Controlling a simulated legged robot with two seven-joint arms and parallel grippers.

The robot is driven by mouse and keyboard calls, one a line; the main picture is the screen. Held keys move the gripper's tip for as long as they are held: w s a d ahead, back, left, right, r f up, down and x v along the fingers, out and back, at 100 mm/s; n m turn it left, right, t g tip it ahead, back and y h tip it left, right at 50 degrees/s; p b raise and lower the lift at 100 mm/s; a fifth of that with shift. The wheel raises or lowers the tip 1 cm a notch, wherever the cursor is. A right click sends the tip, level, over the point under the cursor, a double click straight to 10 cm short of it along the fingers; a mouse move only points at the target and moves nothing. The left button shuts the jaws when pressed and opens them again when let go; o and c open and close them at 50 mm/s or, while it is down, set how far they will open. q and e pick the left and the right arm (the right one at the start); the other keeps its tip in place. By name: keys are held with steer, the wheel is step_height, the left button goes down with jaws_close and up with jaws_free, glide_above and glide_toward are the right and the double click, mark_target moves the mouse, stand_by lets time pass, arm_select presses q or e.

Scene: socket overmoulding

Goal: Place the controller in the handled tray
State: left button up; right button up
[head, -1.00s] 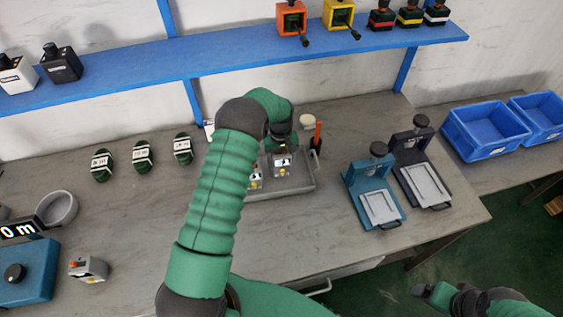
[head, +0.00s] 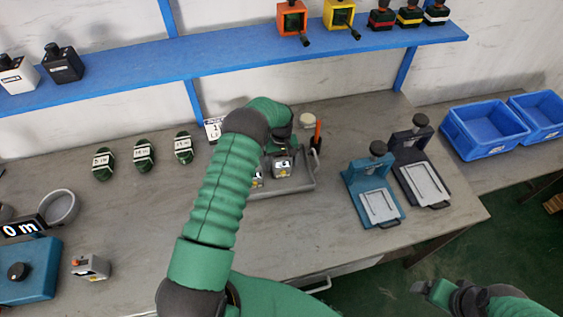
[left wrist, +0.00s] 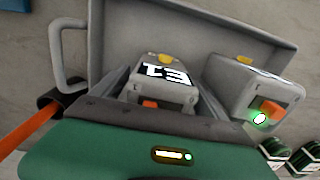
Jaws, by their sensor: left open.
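The grey handled tray (head: 305,186) stands on the bench near the middle of the head view; its wall (left wrist: 205,22) and side handle fill the upper left wrist view. A grey controller marked T3 (left wrist: 165,75) lies in it, with a second controller (left wrist: 255,90) showing a green light beside it. My left gripper (head: 281,138) is open above the tray, with the T3 controller in front of it. Its fingertips are partly hidden. My right gripper (head: 437,291) is at the lower right, away from the bench.
An orange-handled tool (head: 317,134) stands at the tray's right end. Two clamp presses, one blue (head: 373,190) and one dark (head: 425,180), stand right of it. Several green parts (head: 143,156) and a grey bowl (head: 60,207) are at left. Blue bins (head: 485,130) stand far right.

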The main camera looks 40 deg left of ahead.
arm_select(q)
step_height(320, 180, up, 12)
steer(key=shift+f+b, duration=0.1)
steer(key=shift+b, duration=0.55)
steer(key=shift+s+d+r+m, duration=0.25)
steer(key=shift+d+r, duration=0.25)
steer(key=shift+d, duration=0.15)
steer(key=shift+s+d+r+m, duration=0.15)
steer(key=shift+d+r+m, duration=0.1)
steer(key=shift+d+r, duration=0.3)
steer(key=s+d+r+m+t, duration=0.1)
steer(key=s+d+m, duration=0.3)
steer(key=s+d, duration=0.4)
steer(key=s+d+r+m+t, duration=0.1)
steer(key=s+d+r+m, duration=0.2)
steer(key=s+d, duration=0.5)
steer(key=shift+s+r+m+t, duration=0.35)
steer(key=shift+s+m, duration=0.35)
steer(key=shift+s, duration=2.1)
